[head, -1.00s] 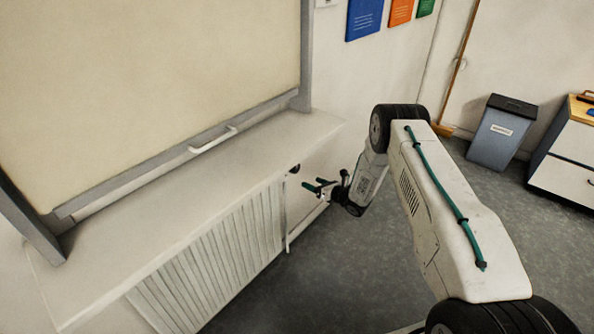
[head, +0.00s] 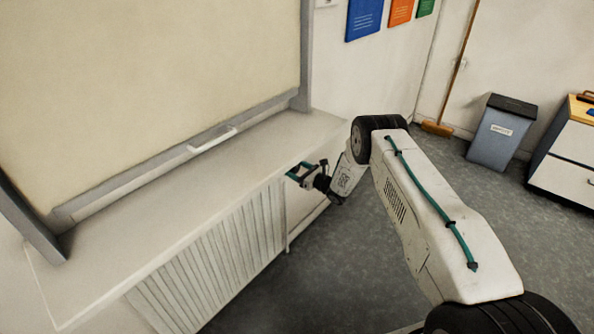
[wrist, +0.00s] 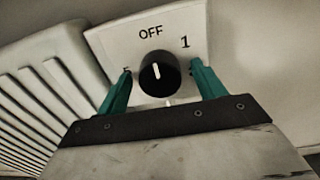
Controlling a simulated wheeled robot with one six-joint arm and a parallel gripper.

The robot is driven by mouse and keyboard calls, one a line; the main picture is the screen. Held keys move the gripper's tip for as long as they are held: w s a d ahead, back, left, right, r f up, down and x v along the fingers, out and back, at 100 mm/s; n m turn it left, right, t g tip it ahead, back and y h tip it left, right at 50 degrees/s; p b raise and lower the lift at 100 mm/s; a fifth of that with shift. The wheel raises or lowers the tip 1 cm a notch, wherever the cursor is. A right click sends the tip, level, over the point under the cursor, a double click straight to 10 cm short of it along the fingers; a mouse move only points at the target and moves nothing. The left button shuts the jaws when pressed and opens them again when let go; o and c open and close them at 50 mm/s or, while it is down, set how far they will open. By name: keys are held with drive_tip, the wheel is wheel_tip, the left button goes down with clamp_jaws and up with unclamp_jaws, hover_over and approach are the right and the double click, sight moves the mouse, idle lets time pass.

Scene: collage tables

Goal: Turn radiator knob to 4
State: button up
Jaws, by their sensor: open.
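The radiator knob (wrist: 160,73) is black and round with a white pointer line. It sits on a pale dial plate (wrist: 190,20) in the wrist view. The pointer is directed up toward the OFF mark; a 1 shows to its right and a partly covered figure to its left. My gripper (wrist: 160,80) is open, with one green finger on each side of the knob and gaps visible between. I cannot tell how deep the fingers reach. In the head view my gripper (head: 298,172) is at the radiator's right end and hides the knob.
The white ribbed radiator (head: 215,255) lies left of my gripper, under a pale sill (head: 200,170). A vertical pipe (head: 288,235) runs below the gripper. Open grey floor (head: 345,275) lies to the right.

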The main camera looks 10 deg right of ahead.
drive_tip(key=c, duration=1)
